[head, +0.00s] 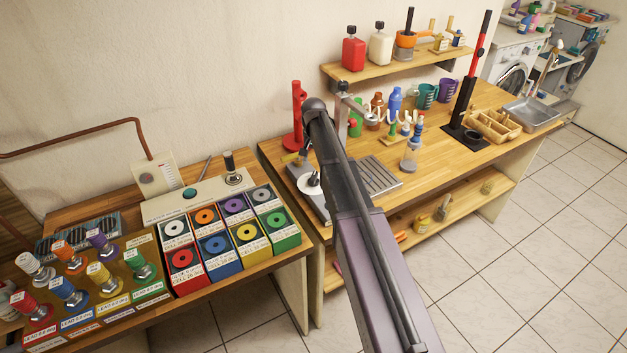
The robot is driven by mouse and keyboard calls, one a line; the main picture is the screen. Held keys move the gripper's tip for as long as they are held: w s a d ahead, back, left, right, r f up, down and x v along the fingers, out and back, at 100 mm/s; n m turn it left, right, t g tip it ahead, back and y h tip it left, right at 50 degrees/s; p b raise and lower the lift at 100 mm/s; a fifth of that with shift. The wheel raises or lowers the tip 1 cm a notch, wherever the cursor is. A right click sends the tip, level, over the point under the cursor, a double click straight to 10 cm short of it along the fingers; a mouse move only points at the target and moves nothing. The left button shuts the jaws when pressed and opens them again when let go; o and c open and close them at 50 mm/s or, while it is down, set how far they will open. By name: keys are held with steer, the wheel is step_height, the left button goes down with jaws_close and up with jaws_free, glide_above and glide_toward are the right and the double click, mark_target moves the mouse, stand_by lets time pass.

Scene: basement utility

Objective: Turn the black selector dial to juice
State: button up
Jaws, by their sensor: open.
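A black knob, which looks like the selector dial (312,180), sits on a round white plate on a grey unit (325,205) at the left end of the wooden bench. The dial's labels are too small to read, so I cannot tell which setting it points to. A ribbed metal tray (376,174) lies to its right. My arm rises from the bottom of the head view and passes just right of the dial, hiding part of the unit. My gripper does not show.
A red stand (297,115) is behind the dial. Bottles, cups and a tall black-and-red press (474,90) stand farther right on the bench (440,165). A lower table at left holds coloured cell boxes (183,257) and several labelled weights. Tiled floor (500,260) is clear at right.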

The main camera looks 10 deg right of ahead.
mark_target(314, 176)
steer(key=shift+f+b, duration=3.75)
steer(key=shift+f, duration=0.3)
jaws_close()
